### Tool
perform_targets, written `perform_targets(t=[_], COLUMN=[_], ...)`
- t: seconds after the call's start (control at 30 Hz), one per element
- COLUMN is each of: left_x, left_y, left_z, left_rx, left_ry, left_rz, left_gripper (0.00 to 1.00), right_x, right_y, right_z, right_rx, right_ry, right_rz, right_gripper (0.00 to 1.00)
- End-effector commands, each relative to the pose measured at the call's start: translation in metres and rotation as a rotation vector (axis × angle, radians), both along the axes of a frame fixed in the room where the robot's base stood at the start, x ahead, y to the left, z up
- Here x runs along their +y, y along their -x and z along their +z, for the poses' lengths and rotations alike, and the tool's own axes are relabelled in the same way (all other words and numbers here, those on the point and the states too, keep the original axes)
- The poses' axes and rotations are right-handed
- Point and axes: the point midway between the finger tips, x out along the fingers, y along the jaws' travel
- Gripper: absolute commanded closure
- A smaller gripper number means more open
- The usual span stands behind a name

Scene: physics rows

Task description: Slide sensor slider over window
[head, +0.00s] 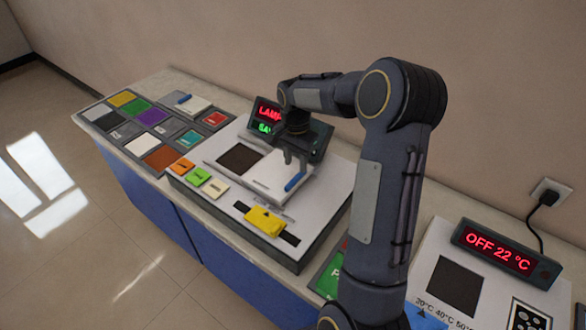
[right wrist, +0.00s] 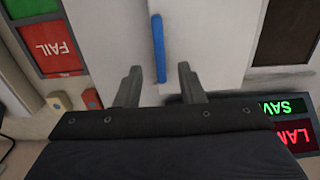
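A white box on the bench has a dark square window (head: 239,158) in its top; the window also shows in the right wrist view (right wrist: 287,30). My right gripper (head: 293,160) is over the plate beside the handle. In the right wrist view, its two fingers (right wrist: 159,72) are apart, with the end of the blue handle (right wrist: 158,45) between them in the picture; I see no contact. A yellow slider (head: 264,220) sits on a black slot. My left gripper is out of view.
A lit display (head: 268,115) stands behind the plate, close to my right arm. Coloured swatches (head: 152,116) lie farther left. A heater unit with an "OFF 22 °C" display (head: 500,250) is at right.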

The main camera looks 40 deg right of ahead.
Motion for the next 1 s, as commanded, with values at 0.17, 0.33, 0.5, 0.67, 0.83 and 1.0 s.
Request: perform_targets(t=[0.17, 0.33, 0.5, 0.67, 0.83, 1.0], left_x=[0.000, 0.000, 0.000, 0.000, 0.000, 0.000], left_y=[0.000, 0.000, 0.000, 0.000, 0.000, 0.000], left_z=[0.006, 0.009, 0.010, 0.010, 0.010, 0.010], left_rx=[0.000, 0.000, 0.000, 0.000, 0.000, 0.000], left_ry=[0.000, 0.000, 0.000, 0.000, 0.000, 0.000], left_rz=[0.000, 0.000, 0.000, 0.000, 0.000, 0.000], left_gripper=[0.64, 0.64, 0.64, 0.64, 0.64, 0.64], right_x=[0.001, 0.000, 0.000, 0.000, 0.001, 0.001], right_y=[0.001, 0.000, 0.000, 0.000, 0.000, 0.000], right_z=[-0.030, -0.049, -0.056, -0.056, -0.055, -0.055], right_rx=[0.005, 0.002, 0.000, -0.001, -0.001, -0.001], right_ry=[-0.003, -0.002, -0.001, -0.001, -0.001, -0.001], right_rz=[0.001, 0.001, 0.002, 0.002, 0.002, 0.002], right_gripper=[0.65, 0.65, 0.65, 0.65, 0.83, 1.00])
